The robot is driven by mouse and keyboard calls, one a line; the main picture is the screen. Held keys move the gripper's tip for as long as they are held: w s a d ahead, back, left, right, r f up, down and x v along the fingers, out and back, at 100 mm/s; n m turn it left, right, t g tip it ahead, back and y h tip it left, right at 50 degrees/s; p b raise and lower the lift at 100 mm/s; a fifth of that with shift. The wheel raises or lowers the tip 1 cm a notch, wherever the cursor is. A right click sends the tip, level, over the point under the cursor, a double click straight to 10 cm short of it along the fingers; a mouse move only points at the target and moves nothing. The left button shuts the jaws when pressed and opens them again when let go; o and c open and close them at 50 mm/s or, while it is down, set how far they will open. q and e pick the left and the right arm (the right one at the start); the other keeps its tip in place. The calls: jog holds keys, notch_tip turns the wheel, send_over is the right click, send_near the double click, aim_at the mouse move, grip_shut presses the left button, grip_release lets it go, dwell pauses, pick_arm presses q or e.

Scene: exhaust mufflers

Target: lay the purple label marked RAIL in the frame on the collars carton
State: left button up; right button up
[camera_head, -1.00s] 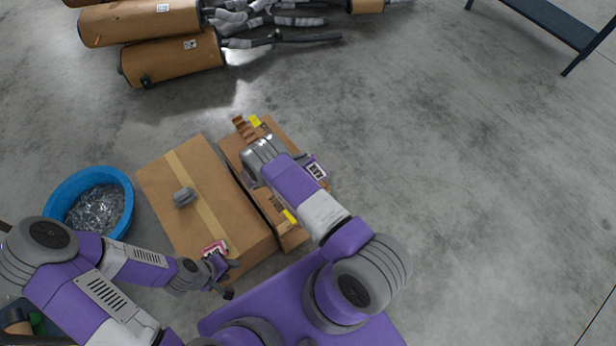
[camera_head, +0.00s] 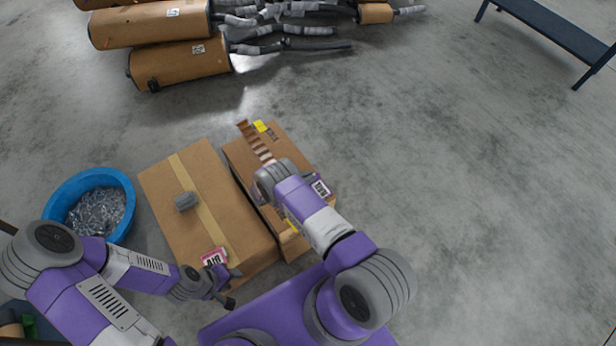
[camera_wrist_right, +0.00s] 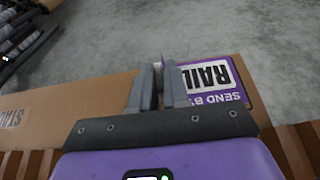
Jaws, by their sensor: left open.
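The purple RAIL label (camera_head: 320,188) is beside my right wrist in the head view, over the right edge of the narrow carton (camera_head: 240,152). In the right wrist view the label (camera_wrist_right: 210,78) is near the carton's cardboard strip (camera_wrist_right: 70,108), its lettering upside down. My right gripper (camera_wrist_right: 158,88) is nearly closed at the label's left end and appears to hold it. Its fingers are hidden in the head view. Any frame under the label is hidden, and I cannot read "collars". My left gripper (camera_head: 231,287) is open and empty near the large carton's front edge.
The large taped carton (camera_head: 160,190) stands left of the narrow one, with a grey block (camera_head: 187,202) and a pink-edged label (camera_head: 213,257) on it. A blue tub (camera_head: 62,190) stands further left. Wrapped mufflers (camera_head: 180,62) lie behind.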

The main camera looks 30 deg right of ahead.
jog(key=o, duration=0.4)
jog(key=shift+c, duration=0.2)
jog(key=shift+r, duration=0.1)
jog(key=shift+r, duration=0.15)
jog(key=p+v, duration=0.2)
jog(key=v, duration=1)
